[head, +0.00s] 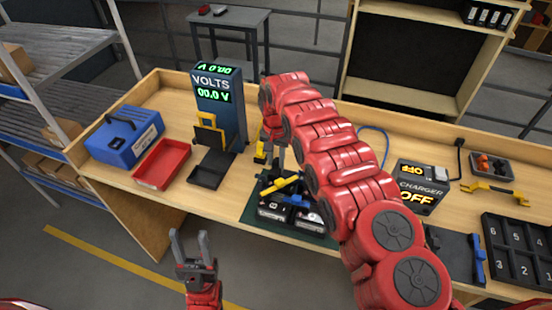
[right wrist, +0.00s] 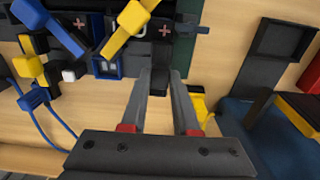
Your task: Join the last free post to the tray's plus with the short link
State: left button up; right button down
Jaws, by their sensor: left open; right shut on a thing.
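In the head view my left gripper (head: 190,245) is open and empty in front of the bench. My right gripper (head: 274,150) is over the bench, partly hidden by my red arm. The right wrist view shows its fingers (right wrist: 158,78) shut on a small dark piece (right wrist: 158,84); I cannot tell if this is the short link. Below are black batteries (head: 303,218) with a yellow link (head: 280,186) and a blue link (head: 302,201). In the right wrist view a yellow link (right wrist: 125,28) and a blue link (right wrist: 62,32) lie near red plus marks. The tray's posts are partly hidden.
The voltmeter (head: 220,105) reads 00.0 V. A red bin (head: 161,165) and a blue case (head: 125,135) stand left. The charger (head: 415,185) shows OFF. A yellow tool (head: 495,190) and a numbered black rack (head: 515,250) lie right. Bare wood shows left of the batteries.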

jog(key=c, duration=0.6)
grip_release()
jog(key=shift+f, duration=0.1)
jog(key=shift+r+b, duration=0.45)
jog(key=shift+r, duration=0.1)
notch_tip(320, 180, up, 6)
jog(key=b, duration=0.3)
jog(key=shift+a+r, duration=0.1)
jog(key=shift+r, duration=0.1)
jog(key=shift+r+b, duration=0.45)
notch_tip(320, 180, up, 9)
jog(key=p, duration=0.8)
jog(key=shift+p, duration=0.4)
